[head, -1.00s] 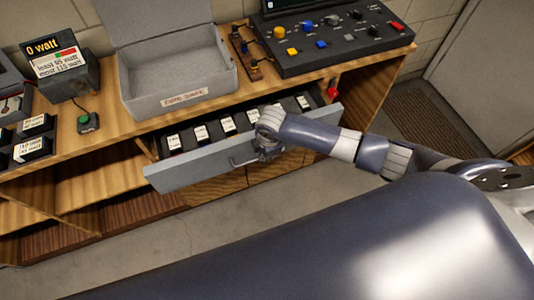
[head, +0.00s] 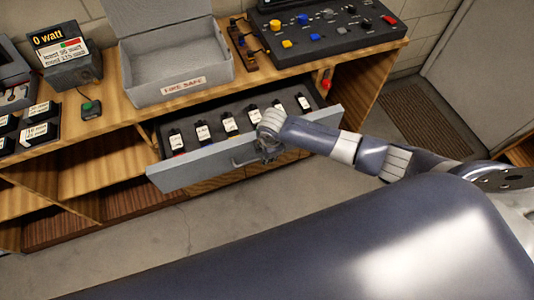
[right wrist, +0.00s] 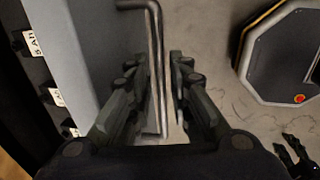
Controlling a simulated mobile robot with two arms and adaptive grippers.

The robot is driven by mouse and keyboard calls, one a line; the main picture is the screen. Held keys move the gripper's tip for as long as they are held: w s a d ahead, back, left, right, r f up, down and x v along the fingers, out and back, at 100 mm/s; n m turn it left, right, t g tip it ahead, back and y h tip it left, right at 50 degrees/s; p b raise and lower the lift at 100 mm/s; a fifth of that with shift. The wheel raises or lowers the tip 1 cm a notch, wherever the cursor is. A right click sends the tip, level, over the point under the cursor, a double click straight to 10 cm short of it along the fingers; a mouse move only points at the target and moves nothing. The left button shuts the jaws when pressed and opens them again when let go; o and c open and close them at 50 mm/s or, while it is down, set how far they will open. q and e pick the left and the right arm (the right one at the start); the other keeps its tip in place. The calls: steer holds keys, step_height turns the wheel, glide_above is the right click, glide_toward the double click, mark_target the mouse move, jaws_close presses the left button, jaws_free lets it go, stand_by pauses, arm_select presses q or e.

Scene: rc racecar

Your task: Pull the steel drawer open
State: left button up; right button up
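The steel drawer (head: 195,172) is pulled part way out of the wooden bench, in the head view. Its grey front faces me, and its dark inside holds several small labelled modules (head: 228,122). My right gripper (head: 266,152) is at the right part of the drawer front. In the right wrist view its two fingers (right wrist: 160,95) lie close on both sides of the drawer's bar handle (right wrist: 155,40), which runs between them. The drawer front (right wrist: 85,40) shows at the left there. A small dark claw shape at the lower right may be my left gripper (right wrist: 294,152); its state is unclear.
On the bench stand an open grey box (head: 180,75), a control panel (head: 325,32), a watt display (head: 65,60) and a small green-button box (head: 91,108). Open shelves (head: 100,165) lie left of the drawer. The concrete floor (head: 160,225) before the drawer is clear.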

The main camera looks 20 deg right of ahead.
step_height(320, 180, up, 12)
steer(key=s, duration=0.2)
steer(key=shift+s, duration=0.2)
stand_by(0.5)
steer(key=shift+f, duration=0.15)
